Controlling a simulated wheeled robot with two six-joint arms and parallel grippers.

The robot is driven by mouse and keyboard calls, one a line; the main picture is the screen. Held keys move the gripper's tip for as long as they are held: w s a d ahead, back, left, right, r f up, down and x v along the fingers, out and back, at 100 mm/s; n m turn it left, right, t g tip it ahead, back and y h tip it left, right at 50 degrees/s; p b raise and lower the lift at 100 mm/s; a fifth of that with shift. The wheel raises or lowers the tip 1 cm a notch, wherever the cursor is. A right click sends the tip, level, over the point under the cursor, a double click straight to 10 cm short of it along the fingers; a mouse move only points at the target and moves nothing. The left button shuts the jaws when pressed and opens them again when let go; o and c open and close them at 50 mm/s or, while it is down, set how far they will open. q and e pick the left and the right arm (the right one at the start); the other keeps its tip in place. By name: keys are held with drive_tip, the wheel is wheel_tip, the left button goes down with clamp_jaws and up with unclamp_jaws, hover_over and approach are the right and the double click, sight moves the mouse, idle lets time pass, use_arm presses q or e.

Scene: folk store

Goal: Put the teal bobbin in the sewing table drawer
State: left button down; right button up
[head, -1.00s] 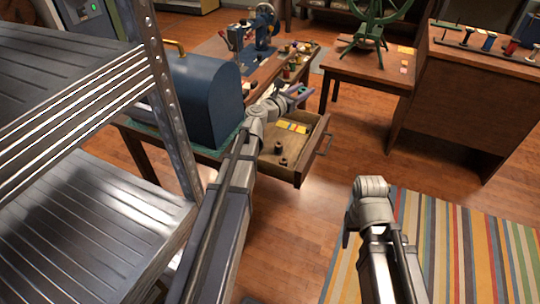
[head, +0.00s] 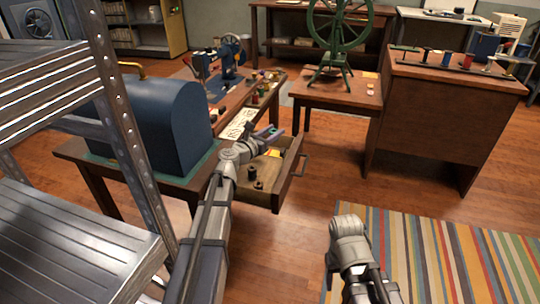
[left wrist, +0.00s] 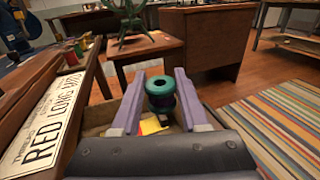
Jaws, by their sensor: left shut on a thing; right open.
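The teal bobbin (left wrist: 160,88) is in the left wrist view, upright between the two purple fingers of my left gripper (left wrist: 158,100), which is shut on it. In the head view my left gripper (head: 268,133) is over the far part of the open sewing table drawer (head: 292,180); the bobbin is hard to make out there. The drawer belongs to the brown sewing table (head: 228,108). Dark spools and a yellow item (head: 274,153) lie in the drawer. My right gripper (head: 348,226) is open and empty over the floor, its fingertips barely showing.
A white plate with lettering (left wrist: 52,118) lies on the table beside the drawer. A blue domed case (head: 160,120) stands at the table's near end. A metal shelf (head: 70,245) is close on the left. A spinning wheel (head: 338,40) stands behind.

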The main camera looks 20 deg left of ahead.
use_arm(q)
drive_tip(key=shift+f+b, duration=2.35)
drive_tip(key=shift+f, duration=0.6)
drive_tip(key=shift+f+b, duration=0.4)
drive_tip(key=shift+f, duration=0.1)
drive_tip(key=shift+s+d, duration=0.1)
drive_tip(key=shift+c, duration=2)
unclamp_jaws()
drive_tip(key=shift+s+b, duration=0.1)
drive_tip(key=shift+b, duration=0.2)
drive_tip(key=shift+r+p, duration=0.45)
drive_tip(key=shift+p, duration=0.25)
drive_tip(key=v, duration=0.7)
drive_tip(key=shift+r, duration=0.1)
